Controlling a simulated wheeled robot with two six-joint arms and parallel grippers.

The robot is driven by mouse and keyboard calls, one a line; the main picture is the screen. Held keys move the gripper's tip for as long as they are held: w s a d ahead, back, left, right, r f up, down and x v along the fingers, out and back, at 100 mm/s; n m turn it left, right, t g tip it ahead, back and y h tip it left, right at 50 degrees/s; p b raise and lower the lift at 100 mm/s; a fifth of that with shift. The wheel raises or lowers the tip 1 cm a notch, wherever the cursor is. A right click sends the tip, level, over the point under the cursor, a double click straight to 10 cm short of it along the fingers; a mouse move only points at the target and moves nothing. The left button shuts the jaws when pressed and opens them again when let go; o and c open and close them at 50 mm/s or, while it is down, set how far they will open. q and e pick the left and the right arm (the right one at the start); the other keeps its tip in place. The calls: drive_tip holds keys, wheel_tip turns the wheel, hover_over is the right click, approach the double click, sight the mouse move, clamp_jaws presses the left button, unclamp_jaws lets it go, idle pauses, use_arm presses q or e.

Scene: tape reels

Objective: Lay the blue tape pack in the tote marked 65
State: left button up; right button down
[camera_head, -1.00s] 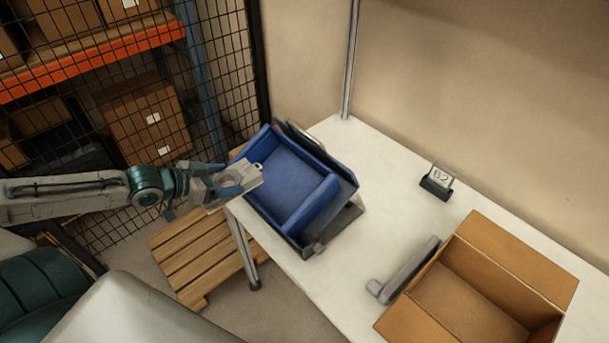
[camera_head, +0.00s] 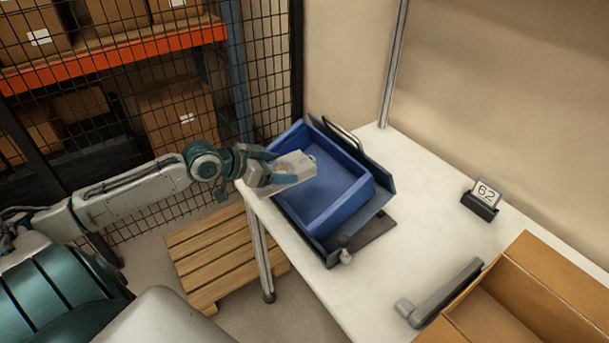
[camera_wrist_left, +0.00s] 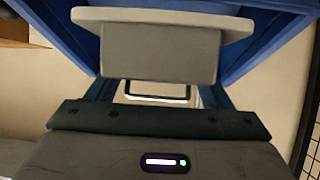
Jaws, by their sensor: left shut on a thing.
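My left gripper (camera_head: 272,172) is shut on a pale grey block (camera_head: 293,176) and holds it above the near left part of a blue tote (camera_head: 340,213). In the left wrist view the grey block (camera_wrist_left: 163,50) lies across between the fingers, with blue tote walls (camera_wrist_left: 270,45) beyond it. The tote is open, looks empty, and sits tilted on a dark stand (camera_head: 370,238). I see no blue tape pack and no number on the tote. My right gripper is not in view.
A card reading 62 (camera_head: 486,192) stands at the table's back right. A cardboard box (camera_head: 545,290) and a grey bar-like tool (camera_head: 445,290) are at the front right. The white table (camera_head: 425,205) is clear between. A wooden pallet (camera_head: 222,255) lies on the floor.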

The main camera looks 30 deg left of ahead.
sight(296, 168)
use_arm(q)
drive_tip(key=shift+w+d+f, duration=0.1)
drive_tip(key=shift+w+d, duration=0.25)
drive_tip(key=shift+w, duration=0.05)
drive_tip(key=shift+w+d+f, duration=0.1)
drive_tip(key=shift+w+f, duration=0.1)
drive_tip(key=shift+w, duration=0.1)
drive_tip(key=shift+p+x, duration=0.3)
drive_tip(key=shift+x, duration=0.65)
drive_tip(key=shift+w+d+f, duration=0.15)
drive_tip(key=shift+w+f, duration=0.1)
drive_tip(key=shift+w, duration=0.15)
drive_tip(key=shift+w+d+f, duration=0.15)
drive_tip(key=shift+w, duration=0.1)
drive_tip(key=p+x, duration=0.1)
drive_tip(key=x, duration=0.1)
drive_tip(key=shift+w+d+f, duration=0.1)
drive_tip(key=shift+w+f, duration=0.05)
drive_tip(key=shift+f, duration=0.05)
drive_tip(key=shift+w+d+f+p, duration=0.1)
drive_tip(key=shift+w+f+p, duration=0.1)
drive_tip(key=shift+f+p, duration=0.1)
drive_tip(key=shift+w+f, duration=0.1)
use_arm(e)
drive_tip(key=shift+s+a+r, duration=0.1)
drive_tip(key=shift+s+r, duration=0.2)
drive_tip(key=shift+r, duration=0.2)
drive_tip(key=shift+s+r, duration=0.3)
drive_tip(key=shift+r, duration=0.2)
